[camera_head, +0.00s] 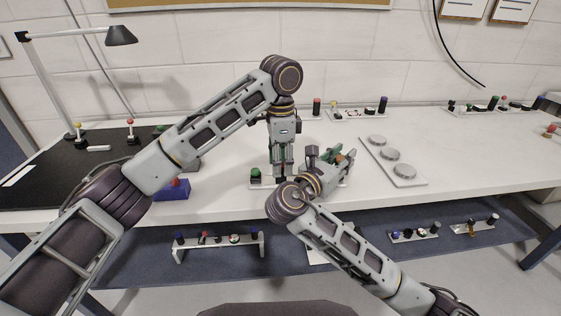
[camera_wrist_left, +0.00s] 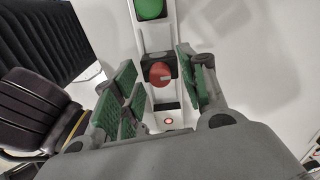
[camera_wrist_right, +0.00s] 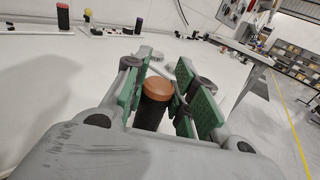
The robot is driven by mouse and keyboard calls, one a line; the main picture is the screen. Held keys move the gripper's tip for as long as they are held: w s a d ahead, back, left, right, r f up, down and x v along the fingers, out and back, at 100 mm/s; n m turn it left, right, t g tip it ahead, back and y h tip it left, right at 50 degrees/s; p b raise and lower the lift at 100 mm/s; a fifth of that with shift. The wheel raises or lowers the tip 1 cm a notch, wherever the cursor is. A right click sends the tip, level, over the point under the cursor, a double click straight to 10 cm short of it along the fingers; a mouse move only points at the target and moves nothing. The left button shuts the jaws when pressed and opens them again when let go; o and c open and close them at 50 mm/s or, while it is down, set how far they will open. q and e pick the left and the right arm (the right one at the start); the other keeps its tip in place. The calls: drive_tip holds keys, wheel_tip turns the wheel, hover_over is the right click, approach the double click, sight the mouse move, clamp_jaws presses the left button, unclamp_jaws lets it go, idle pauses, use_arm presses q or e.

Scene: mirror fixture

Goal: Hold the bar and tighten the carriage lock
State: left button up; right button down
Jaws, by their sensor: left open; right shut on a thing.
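A pale rail fixture (camera_head: 262,186) lies near the table's front edge, with a green knob (camera_head: 256,174) at its left end. In the left wrist view the rail carries this green knob (camera_wrist_left: 150,8) and a red knob (camera_wrist_left: 160,73) on a dark block, probably the carriage lock. My left gripper (camera_head: 281,178) points down over the rail. Its fingers (camera_wrist_left: 160,75) are open around or just above the red knob; contact is unclear. My right gripper (camera_head: 338,160) is shut on a dark upright bar with an orange cap (camera_wrist_right: 157,88). The bar's foot is hidden.
A plate with three round discs (camera_head: 420,180) lies right of my right gripper. A blue block (camera_head: 172,190) and a black mat (camera_head: 50,175) with a lamp (camera_head: 121,36) are at left. Small knob fixtures (camera_head: 358,113) stand along the back.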

use_arm(q)
drive_tip(key=shift+r, duration=0.2)
wheel_tip(320, 180, up, 12)
drive_tip(key=shift+f, duration=0.2)
idle(1.0)
drive_tip(key=shift+c, duration=0.3)
